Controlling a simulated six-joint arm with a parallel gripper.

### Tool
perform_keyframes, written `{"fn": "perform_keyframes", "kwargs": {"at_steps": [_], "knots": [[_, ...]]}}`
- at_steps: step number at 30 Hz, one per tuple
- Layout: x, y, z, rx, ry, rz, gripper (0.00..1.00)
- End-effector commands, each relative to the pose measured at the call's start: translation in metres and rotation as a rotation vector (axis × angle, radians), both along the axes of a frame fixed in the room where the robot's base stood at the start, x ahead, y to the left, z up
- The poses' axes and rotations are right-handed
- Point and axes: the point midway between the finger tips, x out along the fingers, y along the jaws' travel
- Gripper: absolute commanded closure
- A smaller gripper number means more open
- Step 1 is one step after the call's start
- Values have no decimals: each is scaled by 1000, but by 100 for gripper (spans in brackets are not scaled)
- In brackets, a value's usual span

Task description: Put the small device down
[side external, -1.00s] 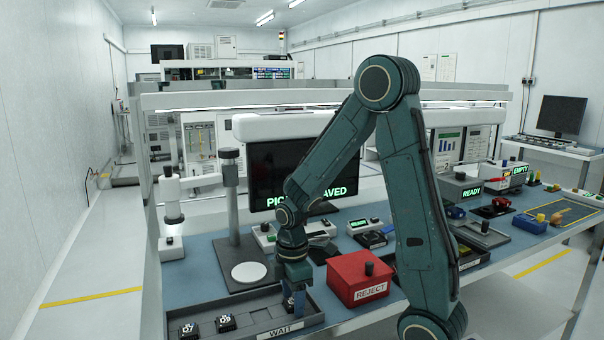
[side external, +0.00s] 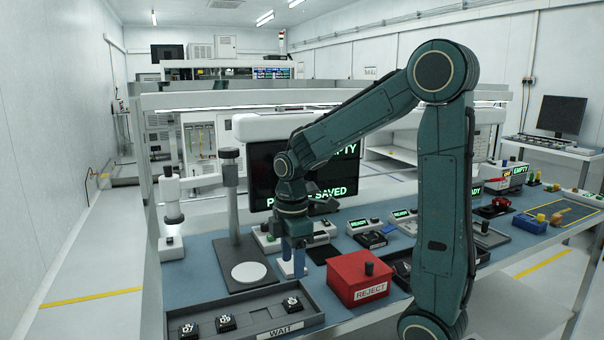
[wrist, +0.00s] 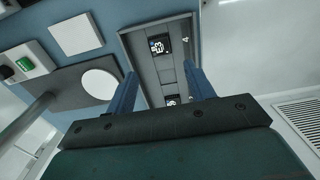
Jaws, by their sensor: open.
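A small dark device (side external: 292,303) with a white-marked top sits in the right part of the long grey WAIT tray (side external: 262,323). Two similar devices, one marked 07 (side external: 188,330) and one beside it (side external: 226,323), sit in the tray's left part. My gripper (side external: 294,264) is open and empty, raised above the bench behind the tray and apart from the devices. In the wrist view its two blue fingers (wrist: 162,92) are spread wide, with the tray (wrist: 190,25) beyond. One device (wrist: 160,46) shows there, and another (wrist: 172,99) is partly hidden.
The red REJECT box (side external: 350,290) stands right of the tray. A grey stand (side external: 236,235) with a white disc (side external: 249,272) is behind the tray. Small READY units (side external: 358,226) line the back of the bench. A large screen (side external: 275,170) stands behind my gripper.

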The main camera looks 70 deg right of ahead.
Motion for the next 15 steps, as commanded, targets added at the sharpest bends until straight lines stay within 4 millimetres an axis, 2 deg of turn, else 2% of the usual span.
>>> {"fn": "perform_keyframes", "kwargs": {"at_steps": [6,15], "knots": [[0,0,20,-1,-2,0,46],[0,0,24,0,0,0,46]]}}
